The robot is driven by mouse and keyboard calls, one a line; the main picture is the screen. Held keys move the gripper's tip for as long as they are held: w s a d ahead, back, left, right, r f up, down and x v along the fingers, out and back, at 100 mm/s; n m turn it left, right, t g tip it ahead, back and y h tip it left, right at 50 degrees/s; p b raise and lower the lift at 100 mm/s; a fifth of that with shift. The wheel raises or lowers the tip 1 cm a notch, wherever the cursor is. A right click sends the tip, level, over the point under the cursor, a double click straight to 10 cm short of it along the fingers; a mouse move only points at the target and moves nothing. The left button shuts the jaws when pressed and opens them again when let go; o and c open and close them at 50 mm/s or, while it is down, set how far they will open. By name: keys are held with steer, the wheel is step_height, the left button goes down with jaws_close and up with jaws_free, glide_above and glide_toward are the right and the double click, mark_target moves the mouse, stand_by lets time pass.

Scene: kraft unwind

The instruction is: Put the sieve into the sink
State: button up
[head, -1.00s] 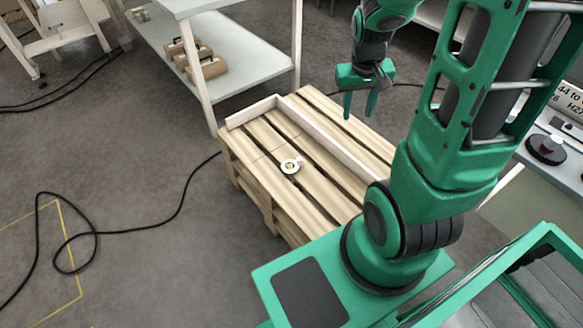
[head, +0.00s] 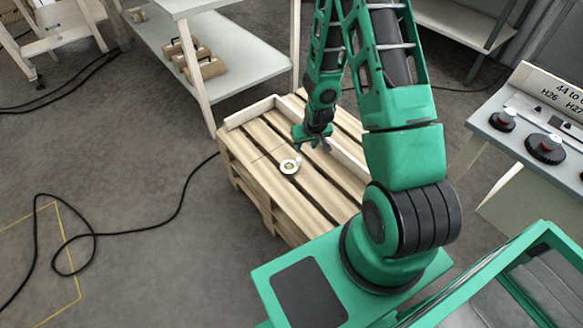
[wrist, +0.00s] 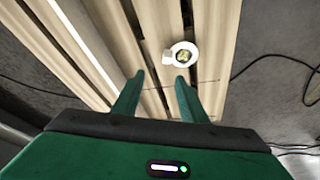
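A small white ring-shaped thing with a yellowish centre and a short tab (head: 290,166) lies on the wooden pallet (head: 262,142); I cannot tell for sure that it is the sieve. My gripper (head: 311,146) is above the pallet, just up and right of it in the head view. In the wrist view the white thing (wrist: 183,55) shows beyond the fingertips, a little right of the middle between them. My gripper (wrist: 158,80) is open with nothing between its fingers. I see no sink in either view.
Pale wooden strips (head: 250,112) edge the pallet at the back and right. A shelf table (head: 225,60) with small brown boxes stands behind it. A panel with dark knobs (head: 545,148) is at the right. Black cables (head: 150,228) lie on the floor at the left.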

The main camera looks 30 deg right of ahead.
mark_target(298, 159)
steer(key=shift+t, duration=0.3)
steer(key=shift+s+a+f+x, duration=0.1)
steer(key=shift+a+x, duration=0.15)
steer(key=shift+x, duration=1.95)
steer(key=shift+s+a+f+x, duration=0.1)
steer(key=shift+a+x, duration=0.2)
steer(key=shift+x, duration=1.9)
steer(key=shift+s+a+x, duration=0.1)
steer(key=shift+a+x, duration=0.15)
steer(key=shift+x, duration=1.95)
steer(key=shift+c, duration=0.6)
steer(key=shift+s, duration=0.1)
jaws_close()
